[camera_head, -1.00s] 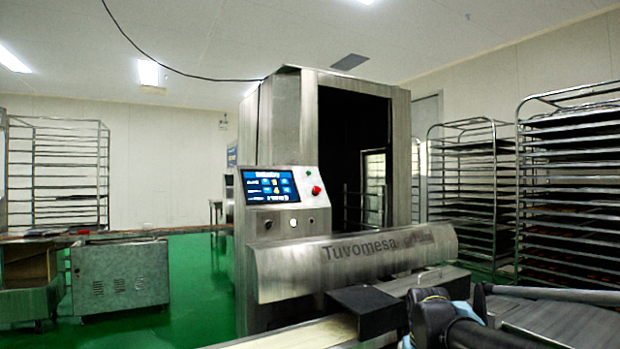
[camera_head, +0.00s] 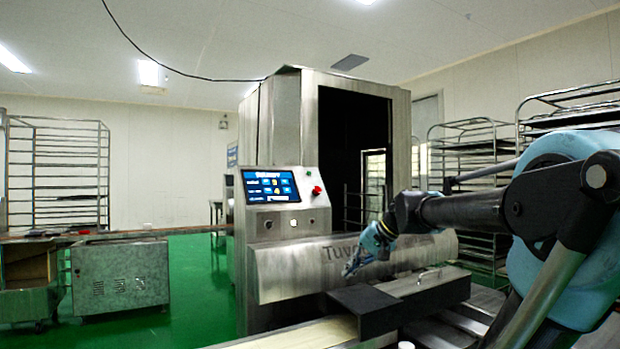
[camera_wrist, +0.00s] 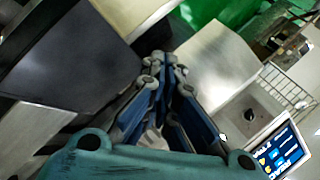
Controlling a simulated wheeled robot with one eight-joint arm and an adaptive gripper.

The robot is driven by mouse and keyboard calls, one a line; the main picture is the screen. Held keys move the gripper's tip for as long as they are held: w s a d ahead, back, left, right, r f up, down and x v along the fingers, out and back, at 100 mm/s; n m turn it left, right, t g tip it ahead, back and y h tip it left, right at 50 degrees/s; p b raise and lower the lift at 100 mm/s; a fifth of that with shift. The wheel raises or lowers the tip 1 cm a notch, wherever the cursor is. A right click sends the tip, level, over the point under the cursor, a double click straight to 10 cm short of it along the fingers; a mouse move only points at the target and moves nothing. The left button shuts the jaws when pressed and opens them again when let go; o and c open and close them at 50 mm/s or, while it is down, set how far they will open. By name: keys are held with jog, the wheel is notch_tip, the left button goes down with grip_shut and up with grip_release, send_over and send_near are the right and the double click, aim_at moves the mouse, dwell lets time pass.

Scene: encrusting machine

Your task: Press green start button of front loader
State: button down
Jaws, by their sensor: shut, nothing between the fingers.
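The steel machine's control panel (camera_head: 285,215) stands left of centre in the head view, with a lit blue screen (camera_head: 270,186). A red button (camera_head: 317,190) sits right of the screen, and small round buttons (camera_head: 293,222) sit below it. My gripper (camera_head: 348,270) is shut and empty, in front of the curved "Tuvomesa" cover, below and right of the panel, apart from the buttons.
The curved steel cover (camera_head: 290,270) juts out below the panel. A black block (camera_head: 375,308) and conveyor lie in front of it. Tray racks (camera_head: 570,110) stand at right. A steel cabinet (camera_head: 120,277) stands at left, with open green floor (camera_head: 205,275) between.

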aim_at(309, 173)
jog(key=w+a+r+m+t+y, duration=0.1)
jog(key=w+a+r+m+y, duration=0.1)
jog(key=w+r, duration=0.7)
jog(key=w+a+r+m+t+y, duration=0.2)
jog(key=w+a+r+y, duration=0.2)
jog(key=w+r, duration=0.6)
jog(key=w+a+r+m+t+y, duration=0.1)
jog(key=w+a+r+m+y, duration=0.1)
jog(key=w+r, duration=0.8)
notch_tip(309, 173, up, 6)
jog(key=shift+w+a+r+t+y, duration=0.2)
jog(key=shift+w+a+t+y, duration=0.15)
jog(key=shift+a, duration=0.55)
jog(key=shift+s, duration=0.1)
jog(key=shift+w+a+f, duration=0.7)
jog(key=shift+w+f, duration=0.15)
jog(key=shift+w, duration=0.15)
jog(key=shift+w+a+f, duration=0.65)
jog(key=shift+w+f, duration=0.2)
jog(key=shift+w, duration=0.1)
jog(key=shift+w+a+f, duration=0.7)
jog(key=shift+w+f, duration=0.15)
jog(key=shift+w, duration=0.15)
jog(key=shift+w+a+f, duration=0.35)
jog(key=shift+w+f, duration=0.05)
jog(key=shift+s+d+r, duration=0.4)
jog(key=shift+s+r, duration=0.05)
jog(key=shift+s, duration=0.1)
